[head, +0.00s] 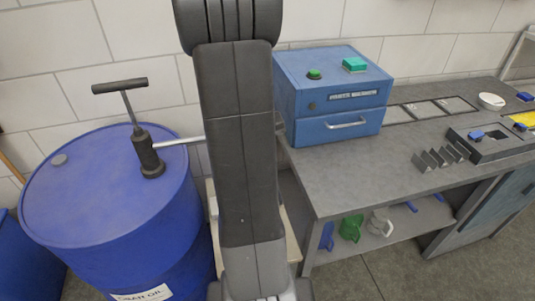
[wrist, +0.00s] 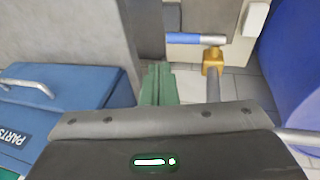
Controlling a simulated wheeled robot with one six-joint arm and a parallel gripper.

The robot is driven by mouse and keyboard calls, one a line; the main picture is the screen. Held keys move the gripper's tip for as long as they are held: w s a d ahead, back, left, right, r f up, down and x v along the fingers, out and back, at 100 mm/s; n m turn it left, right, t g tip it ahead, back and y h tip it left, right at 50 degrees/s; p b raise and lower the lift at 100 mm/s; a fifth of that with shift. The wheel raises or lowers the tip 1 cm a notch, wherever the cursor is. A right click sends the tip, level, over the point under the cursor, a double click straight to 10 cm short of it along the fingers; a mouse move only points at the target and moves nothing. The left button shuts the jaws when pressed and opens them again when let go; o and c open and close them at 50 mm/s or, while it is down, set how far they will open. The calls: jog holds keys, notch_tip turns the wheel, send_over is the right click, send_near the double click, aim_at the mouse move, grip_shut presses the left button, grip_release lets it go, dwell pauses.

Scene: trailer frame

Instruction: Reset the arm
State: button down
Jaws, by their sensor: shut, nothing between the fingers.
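My gripper (wrist: 158,72) shows in the wrist view as two green fingers lying side by side, shut and empty, beyond the dark grey wrist housing. It touches nothing that I can make out. In the head view my arm rises upright through the middle of the picture. Its upper end runs out of the top edge, and the gripper cannot be seen there.
A blue drum (head: 95,195) with a hand pump (head: 147,152) stands left of my arm; its silver spout points toward it. A blue box (head: 335,97) sits on the grey workbench (head: 345,180) at right. Metal holders (head: 440,157) stand farther right. Floor shows in front.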

jog(key=shift+d+v, duration=0.15)
jog(key=shift+v, duration=0.75)
jog(key=shift+d+v, duration=0.15)
jog(key=shift+v, duration=0.75)
jog(key=shift+w, duration=0.1)
jog(key=a+b+x, duration=0.1)
jog(key=x, duration=0.8)
jog(key=a+b+x, duration=0.1)
jog(key=x, duration=0.3)
jog(key=shift+s+a+f+b, duration=0.3)
jog(key=shift+f, duration=0.35)
